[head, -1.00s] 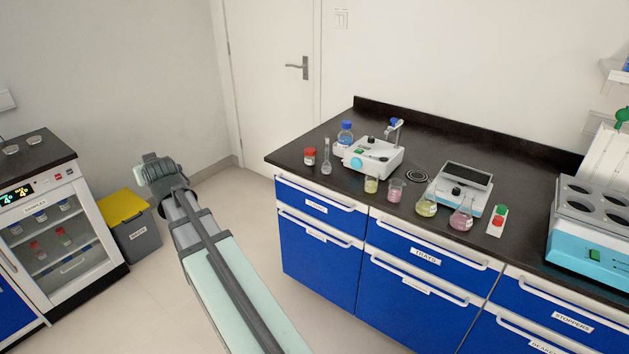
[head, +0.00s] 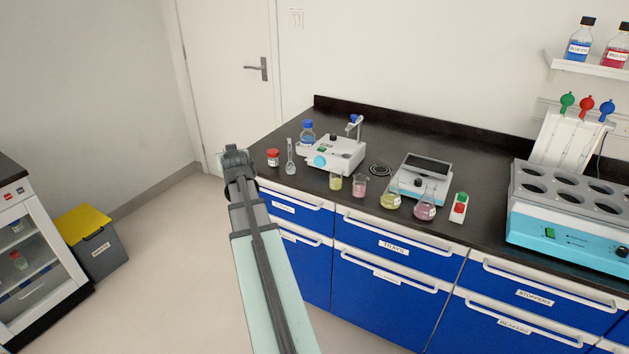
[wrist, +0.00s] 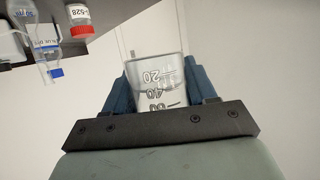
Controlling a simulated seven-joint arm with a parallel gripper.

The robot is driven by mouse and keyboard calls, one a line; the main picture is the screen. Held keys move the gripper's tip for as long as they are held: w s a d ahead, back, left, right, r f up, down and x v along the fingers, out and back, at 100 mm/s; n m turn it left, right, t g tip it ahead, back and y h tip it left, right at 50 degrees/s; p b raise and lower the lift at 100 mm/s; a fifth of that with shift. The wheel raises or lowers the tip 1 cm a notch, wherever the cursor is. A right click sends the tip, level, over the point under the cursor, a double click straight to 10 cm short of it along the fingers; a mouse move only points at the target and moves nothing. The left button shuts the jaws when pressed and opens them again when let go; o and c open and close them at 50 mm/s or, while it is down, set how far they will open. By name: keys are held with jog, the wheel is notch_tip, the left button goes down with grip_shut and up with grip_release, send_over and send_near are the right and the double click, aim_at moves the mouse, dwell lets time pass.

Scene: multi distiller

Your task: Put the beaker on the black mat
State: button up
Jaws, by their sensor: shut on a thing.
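A clear glass beaker (wrist: 157,82) with black volume marks is in my gripper (wrist: 158,92) in the wrist view, with one blue-grey finger against each side. The fingers are shut on it. In the head view my gripper (head: 228,160) is just left of the counter's left end, and the beaker is mostly hidden behind it. A small round black ringed piece (head: 380,170), which may be the black mat, lies flat on the dark counter between the white stirrer device and the scale. Nothing stands on it.
On the counter (head: 420,140) stand a red-capped jar (head: 273,157), a slim flask (head: 290,158), a blue-capped bottle (head: 308,132), the stirrer device (head: 335,155) and the scale (head: 422,177). Two beakers and two flasks with coloured liquid line the front. A turquoise multi-well unit (head: 565,215) is at right.

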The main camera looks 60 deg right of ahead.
aim_at(316, 177)
jog(key=s+d+f+m+g+h, duration=0.1)
jog(key=s+d+m+g+h, duration=0.1)
jog(key=s+d, duration=0.7)
jog(key=s+d+f+m+g+h, duration=0.1)
jog(key=s+d+m+g+h, duration=0.1)
jog(key=s+d+m+g, duration=0.3)
jog(key=s+d, duration=0.4)
jog(key=d, duration=0.5)
jog(key=shift+d+f, duration=0.15)
jog(key=shift+f, duration=0.15)
jog(key=shift+m+g, duration=0.3)
jog(key=shift+f, duration=4.8)
jog(key=shift+f, duration=0.15)
jog(key=o, duration=1.1)
